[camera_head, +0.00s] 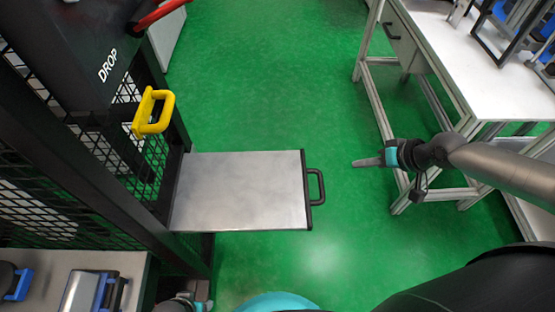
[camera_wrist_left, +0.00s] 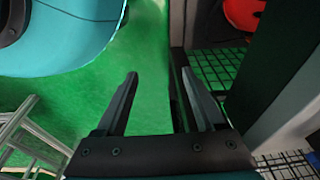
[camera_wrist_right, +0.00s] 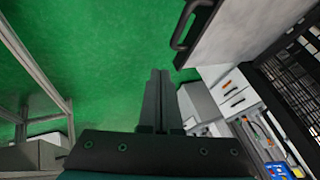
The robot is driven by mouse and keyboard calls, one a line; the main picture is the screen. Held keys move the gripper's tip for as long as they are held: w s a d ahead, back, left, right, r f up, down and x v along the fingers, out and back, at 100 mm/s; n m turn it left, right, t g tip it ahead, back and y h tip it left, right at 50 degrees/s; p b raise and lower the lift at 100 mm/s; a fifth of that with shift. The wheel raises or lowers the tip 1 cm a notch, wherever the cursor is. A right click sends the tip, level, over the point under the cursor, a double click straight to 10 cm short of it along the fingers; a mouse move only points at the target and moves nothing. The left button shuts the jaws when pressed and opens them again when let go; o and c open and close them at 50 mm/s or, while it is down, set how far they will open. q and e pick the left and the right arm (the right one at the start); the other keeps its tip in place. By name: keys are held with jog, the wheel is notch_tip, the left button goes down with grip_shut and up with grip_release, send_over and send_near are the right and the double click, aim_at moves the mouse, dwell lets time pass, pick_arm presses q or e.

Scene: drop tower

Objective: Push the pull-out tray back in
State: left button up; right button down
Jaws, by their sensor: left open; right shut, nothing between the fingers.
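The pull-out tray (camera_head: 240,190) is a flat grey metal plate standing well out from the black mesh tower. Its black handle (camera_head: 317,187) is on its right edge. My right gripper (camera_head: 356,163) is shut and empty, to the right of the handle and apart from it. In the right wrist view the tray (camera_wrist_right: 245,30) and its handle (camera_wrist_right: 187,22) show at the upper right, beyond the shut fingers (camera_wrist_right: 157,75). My left gripper is open and empty in the left wrist view (camera_wrist_left: 162,85); in the head view only part of that wrist shows at the bottom edge.
The dark tower (camera_head: 100,190) marked DROP, with a yellow handle (camera_head: 153,112), stands at the left. A white workbench (camera_head: 470,70) with metal legs stands at the right. A shelf with blue-handled items (camera_head: 90,290) is at the lower left. Green floor is clear between tray and bench.

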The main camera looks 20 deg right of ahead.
aim_at(321, 174)
jog(key=w+a+f+b, duration=0.3)
jog(key=a+f+b, duration=0.1)
jog(key=a+f, duration=0.1)
jog(key=w+a+f+b, duration=0.2)
jog(key=shift+w+a+f, duration=0.2)
jog(key=shift+w, duration=0.15)
pick_arm(q)
jog(key=w+d+r+t, duration=0.1)
jog(key=w+r, duration=0.4)
jog(key=r, duration=0.7)
jog(key=shift+w+d+t, duration=0.2)
jog(key=shift+w+t, duration=0.1)
jog(key=shift+w, duration=0.1)
pick_arm(e)
jog(key=shift+w+a, duration=0.15)
jog(key=shift+a, duration=0.6)
